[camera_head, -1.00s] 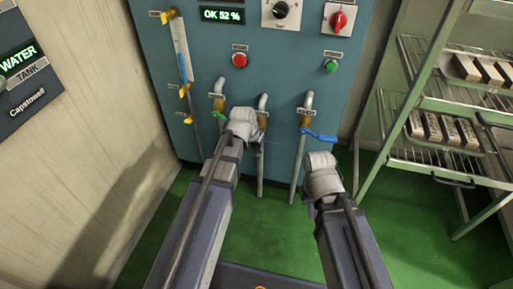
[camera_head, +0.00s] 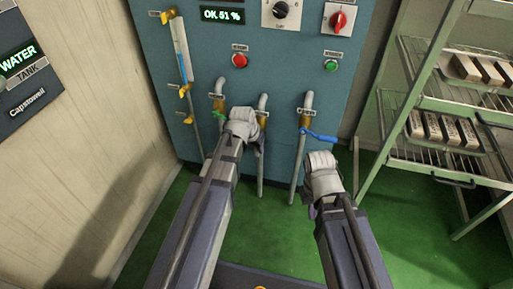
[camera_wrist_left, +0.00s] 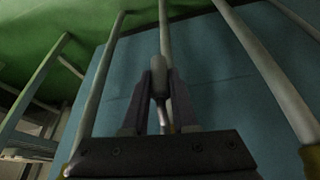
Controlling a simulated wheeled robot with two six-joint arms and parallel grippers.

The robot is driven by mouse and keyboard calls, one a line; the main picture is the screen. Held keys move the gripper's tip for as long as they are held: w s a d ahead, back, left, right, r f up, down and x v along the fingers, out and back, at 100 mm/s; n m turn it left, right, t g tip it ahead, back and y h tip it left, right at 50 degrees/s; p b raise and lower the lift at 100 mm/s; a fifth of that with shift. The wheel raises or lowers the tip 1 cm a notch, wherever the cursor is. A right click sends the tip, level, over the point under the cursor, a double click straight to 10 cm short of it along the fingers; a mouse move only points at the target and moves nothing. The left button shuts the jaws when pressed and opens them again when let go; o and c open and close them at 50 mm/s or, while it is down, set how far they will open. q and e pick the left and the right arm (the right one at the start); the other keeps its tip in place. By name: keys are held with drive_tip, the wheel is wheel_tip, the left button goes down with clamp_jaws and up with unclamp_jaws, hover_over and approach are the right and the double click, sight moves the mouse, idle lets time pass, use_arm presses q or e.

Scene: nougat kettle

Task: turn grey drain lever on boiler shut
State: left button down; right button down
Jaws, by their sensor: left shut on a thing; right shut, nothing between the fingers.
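The teal boiler (camera_head: 265,75) stands ahead with three pipes low on its front. My left gripper (camera_head: 256,142) is at the middle pipe (camera_head: 262,101). In the left wrist view its two dark fingers (camera_wrist_left: 160,88) are shut on the grey drain lever (camera_wrist_left: 159,68), whose rounded end shows between them. In the head view the lever is mostly hidden by my left wrist. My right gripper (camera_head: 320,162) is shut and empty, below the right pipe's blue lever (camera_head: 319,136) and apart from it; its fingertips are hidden.
A green lever (camera_head: 219,115) is on the left pipe, close to my left wrist. A sight tube with yellow taps (camera_head: 184,91) is further left. A green rack (camera_head: 376,145) with trays of bars stands on the right. Green floor (camera_head: 270,220) is free below.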

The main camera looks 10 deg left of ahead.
use_arm(q)
drive_tip(key=shift+d+r+n+h+b, duration=0.1)
drive_tip(key=shift+d+n+h+b, duration=0.2)
drive_tip(key=shift+d+h, duration=0.5)
drive_tip(key=shift+d+r+n+h+b, duration=0.1)
drive_tip(key=shift+d+h+b, duration=0.3)
drive_tip(key=shift+h, duration=0.8)
drive_tip(key=c, duration=0.7)
unclamp_jaws()
drive_tip(key=p+v, duration=0.6)
drive_tip(key=v, duration=0.1)
drive_tip(key=shift+s+a+r, duration=0.15)
drive_tip(key=shift+s+r, duration=0.05)
drive_tip(key=shift+r, duration=0.15)
